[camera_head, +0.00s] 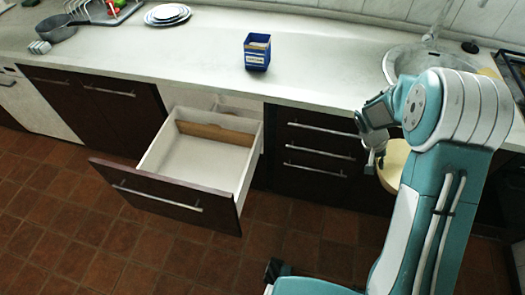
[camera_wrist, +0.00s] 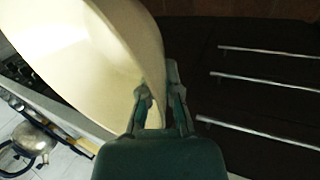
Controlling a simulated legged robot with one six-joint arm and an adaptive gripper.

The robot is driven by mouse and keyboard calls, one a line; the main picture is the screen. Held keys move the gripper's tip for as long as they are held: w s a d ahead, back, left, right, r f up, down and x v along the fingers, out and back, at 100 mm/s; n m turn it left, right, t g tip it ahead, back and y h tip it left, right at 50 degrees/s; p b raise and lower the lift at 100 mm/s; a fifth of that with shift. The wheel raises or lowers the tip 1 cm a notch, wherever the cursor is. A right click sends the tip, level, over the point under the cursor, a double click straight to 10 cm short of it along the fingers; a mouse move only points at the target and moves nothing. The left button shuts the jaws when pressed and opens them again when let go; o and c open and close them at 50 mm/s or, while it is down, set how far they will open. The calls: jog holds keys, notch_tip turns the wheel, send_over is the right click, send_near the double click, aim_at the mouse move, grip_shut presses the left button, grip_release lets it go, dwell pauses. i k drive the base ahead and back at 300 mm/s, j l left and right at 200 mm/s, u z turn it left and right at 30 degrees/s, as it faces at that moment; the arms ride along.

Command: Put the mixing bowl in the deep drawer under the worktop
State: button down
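The cream mixing bowl (camera_head: 393,166) is at the right in the head view, in front of the dark cabinets and partly hidden by my arm. In the wrist view the bowl (camera_wrist: 95,55) fills the upper left, tilted in that picture. My gripper (camera_wrist: 160,100) has its fingers on either side of the bowl's rim, shut on it. In the head view my gripper (camera_head: 374,152) is at the bowl's left edge, small and partly hidden. The deep drawer (camera_head: 205,158) under the worktop stands pulled out, left of the bowl. Its floor is bare, with a wooden divider (camera_head: 215,133) towards the back.
The worktop (camera_head: 320,60) carries a blue box (camera_head: 257,52), stacked plates (camera_head: 167,14), a grey pan (camera_head: 60,26) and a sink (camera_head: 400,62). A closed drawer stack (camera_head: 318,150) lies between the open drawer and the bowl. The tiled floor in front is clear. A kettle (camera_wrist: 35,138) shows in the wrist view.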

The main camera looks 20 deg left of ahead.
aim_at(199, 182)
jog(key=j+z, duration=0.1)
jog(key=j, duration=0.65)
jog(key=k+j, duration=0.1)
jog(key=j, duration=0.65)
jog(key=i+z, duration=0.05)
